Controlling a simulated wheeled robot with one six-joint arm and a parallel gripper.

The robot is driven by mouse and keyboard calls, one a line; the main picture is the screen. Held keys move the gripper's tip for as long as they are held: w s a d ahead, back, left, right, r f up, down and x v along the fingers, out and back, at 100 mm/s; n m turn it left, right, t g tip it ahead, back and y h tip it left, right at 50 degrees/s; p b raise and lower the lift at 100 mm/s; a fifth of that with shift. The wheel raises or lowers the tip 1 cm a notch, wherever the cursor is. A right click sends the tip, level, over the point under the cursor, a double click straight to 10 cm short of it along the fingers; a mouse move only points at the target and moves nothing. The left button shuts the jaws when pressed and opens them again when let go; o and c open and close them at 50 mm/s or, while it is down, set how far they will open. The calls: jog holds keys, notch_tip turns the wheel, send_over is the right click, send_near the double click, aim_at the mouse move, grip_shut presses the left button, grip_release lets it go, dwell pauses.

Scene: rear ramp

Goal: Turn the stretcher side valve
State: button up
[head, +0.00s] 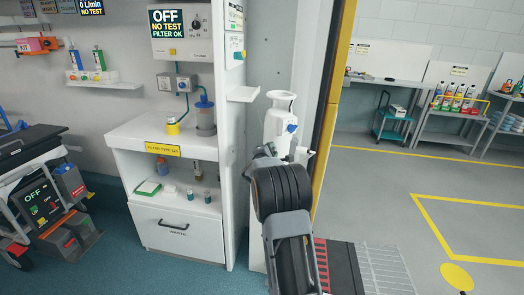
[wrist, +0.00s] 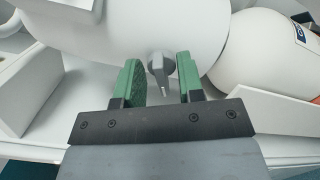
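A small grey valve lever (wrist: 160,74) sticks out from a large white rounded body (wrist: 110,30) in the wrist view. My gripper (wrist: 157,62) has two green-padded fingers, open, one on each side of the lever. The lever stands between them with a gap on both sides, nearer the right finger. In the head view the stretcher (head: 40,150) is partly visible at the left edge, with a dark pad on top. My gripper and the lever cannot be made out in the head view. I cannot tell which fitting the lever belongs to there.
A second white rounded body (wrist: 260,50) with a label lies right of the fingers, and a white block (wrist: 40,75) left. The head view shows a white cabinet (head: 180,225), a yellow-edged doorway post (head: 335,110), a dark ramp (head: 340,265) and open grey floor at right.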

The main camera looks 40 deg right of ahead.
jog(key=shift+r, duration=0.1)
jog(key=c, duration=0.5)
jog(key=shift+c, duration=0.2)
